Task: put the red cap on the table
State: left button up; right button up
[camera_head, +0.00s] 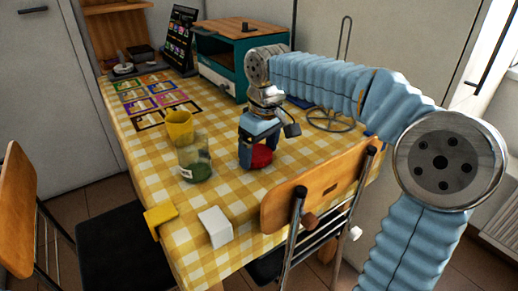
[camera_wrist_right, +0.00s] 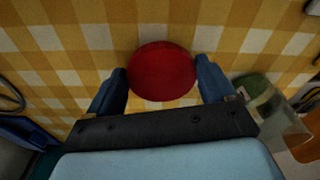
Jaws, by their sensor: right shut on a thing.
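The red cap (camera_head: 262,156) is round and sits between the fingers of my right gripper (camera_head: 254,159), low over the table (camera_head: 222,118) with its yellow-and-white checked cloth. In the right wrist view the cap (camera_wrist_right: 161,71) lies between the two blue fingertips of the right gripper (camera_wrist_right: 163,74), which is shut on it. I cannot tell whether the cap touches the cloth. My left gripper is not in view.
A glass jar (camera_head: 195,158) with green at its bottom stands left of the gripper, near a yellow cup (camera_head: 179,128). A yellow block (camera_head: 160,218) and white block (camera_head: 215,227) lie at the front edge. A wooden chair back (camera_head: 318,188) stands close on the right.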

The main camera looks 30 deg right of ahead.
aim_at(264, 157)
jog(key=shift+f+b, duration=0.3)
jog(key=shift+f, duration=0.3)
jog(key=o, duration=0.9)
jog(key=shift+r, duration=0.25)
jog(key=r+p, duration=0.1)
jog(key=r, duration=0.3)
jog(key=s+r+p, duration=0.1)
jog(key=r, duration=0.3)
jog(key=r+p, duration=0.1)
jog(key=r, duration=0.3)
jog(key=shift+s+d+r, duration=0.25)
jog(key=shift+r, duration=0.1)
